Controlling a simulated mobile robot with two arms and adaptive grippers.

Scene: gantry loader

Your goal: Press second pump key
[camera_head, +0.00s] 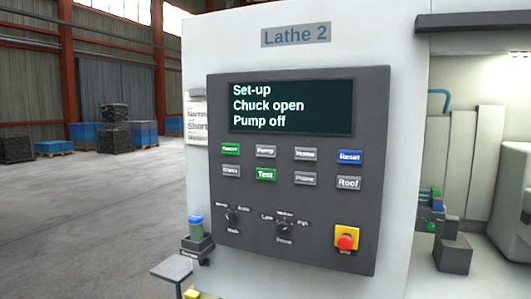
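The control panel (225,200) of the machine marked "Lathe 2" (296,35) faces me. Its screen (325,118) reads "Set-up", "Chuck open", "Pump off". Two rows of keys sit below the screen. The upper row has a green key (231,149), a grey key that seems to read "Pump" (266,151), a grey "Home" key (305,154) and a blue "Reset" key (349,157). The lower row has a grey key (231,171), a green "Test" key (265,174), a grey key with blurred lettering (305,179) and a grey "Roof" key (348,183). Neither gripper is in view.
Two rotary knobs (284,227) and a red stop button (347,241) on a yellow base sit low on the panel. A blue-topped green cylinder (196,228) stands at the panel's lower left. Blue crates (145,133) are far back. The floor at left is clear.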

